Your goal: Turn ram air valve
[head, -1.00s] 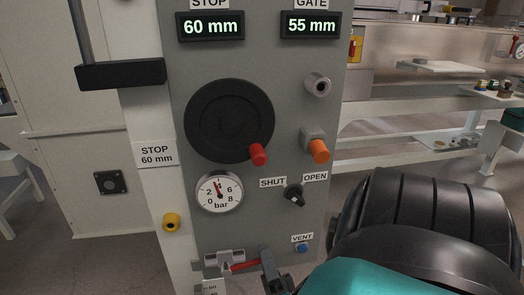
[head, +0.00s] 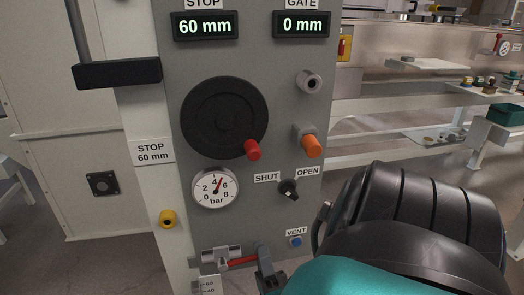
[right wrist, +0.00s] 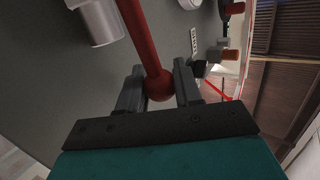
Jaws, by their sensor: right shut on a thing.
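The valve (head: 216,255) has a grey body low on the grey panel, with a red lever (head: 243,261) reaching right from it. My right gripper (head: 265,268) is at the lever's right end, partly hidden by my arm. In the right wrist view the red lever (right wrist: 145,40) ends in a ball between the two dark fingers of the right gripper (right wrist: 158,83), which is shut on it. The gauge (head: 215,188) needle points a little right of straight up. The GATE display (head: 302,24) reads 0 mm and the STOP display (head: 205,26) reads 60 mm. My left gripper is out of view.
Above the valve are a black handwheel (head: 224,117) with a red handle, a SHUT/OPEN knob (head: 288,189), an orange knob (head: 311,146) and a blue VENT button (head: 296,242). A yellow knob (head: 168,219) sits at the left. A white rack (head: 400,134) stands behind, right.

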